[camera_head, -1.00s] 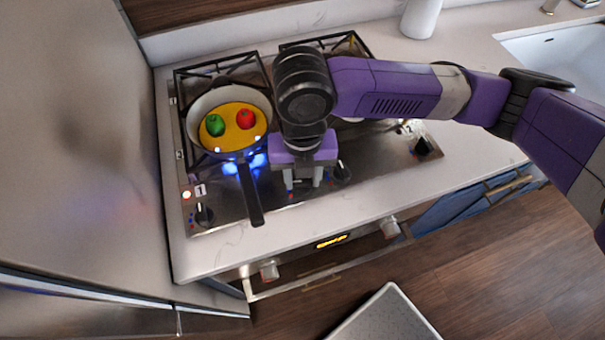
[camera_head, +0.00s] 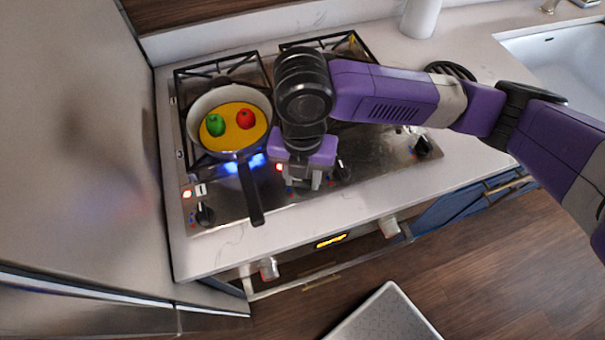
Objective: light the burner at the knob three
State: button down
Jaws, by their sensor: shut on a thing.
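The steel cooktop (camera_head: 255,203) has a row of dark knobs along its front. My gripper (camera_head: 303,182) points down at the front middle, shut on a knob that its fingers and palm hide; its number cannot be read. A lit red indicator (camera_head: 279,167) shows just left of my fingers. One knob (camera_head: 343,171) stands just right of the gripper, another (camera_head: 423,147) at the far right. The left knob (camera_head: 204,214) has a label that looks like 1 and a lit red indicator (camera_head: 187,194). Blue flame (camera_head: 257,161) shows at the pan's front edge. My arm hides much of the right burners.
A pan (camera_head: 222,92) with yellow contents, a green and a red item sits on the left grate, its handle (camera_head: 250,195) reaching toward the front edge, left of my gripper. A white container (camera_head: 420,18) stands behind; the sink (camera_head: 560,70) is at right.

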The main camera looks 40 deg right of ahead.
aim_at(302, 181)
jog(key=c, duration=0.9)
grip_release()
jog(key=shift+r, duration=0.1)
notch_tip(302, 181, up, 8)
jog(key=shift+f+b, duration=0.15)
jog(key=shift+b, duration=0.15)
